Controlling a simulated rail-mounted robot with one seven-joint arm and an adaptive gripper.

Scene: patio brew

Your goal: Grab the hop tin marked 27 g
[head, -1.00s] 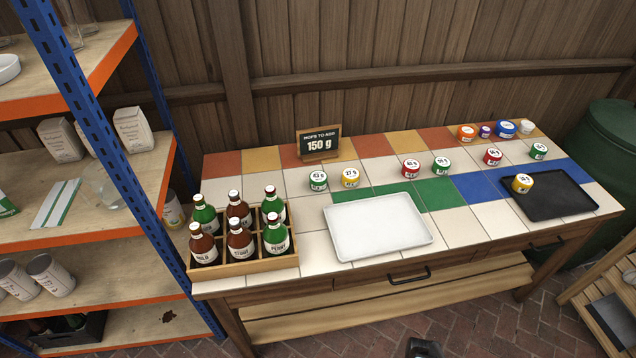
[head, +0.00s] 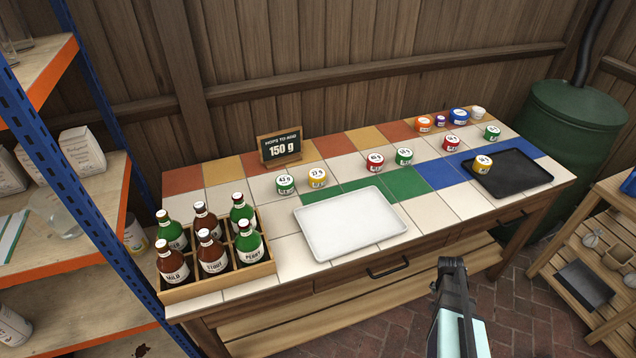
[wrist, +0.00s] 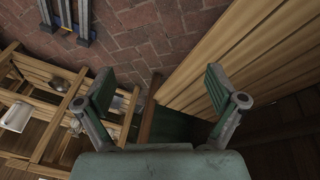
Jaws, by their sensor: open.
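The hop tin marked 27 g (head: 317,177) is yellow with a white lid. It stands upright on the tiled bench in the head view, just behind the white tray (head: 350,222). A green tin (head: 285,184) stands close on its left. My gripper (head: 452,268) is in front of the bench's front edge, to the right of and well apart from the tin. In the wrist view my gripper (wrist: 160,85) has its two fingers spread wide with nothing between them; no tin shows there.
A bottle crate (head: 222,281) stands at the bench's left end. A sign (head: 281,149) reading 150 g is behind the tins. Red (head: 375,162) and green (head: 404,157) tins stand to the right. A black tray (head: 520,176) holds another yellow tin (head: 482,164). A shelf (head: 100,200) is at left.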

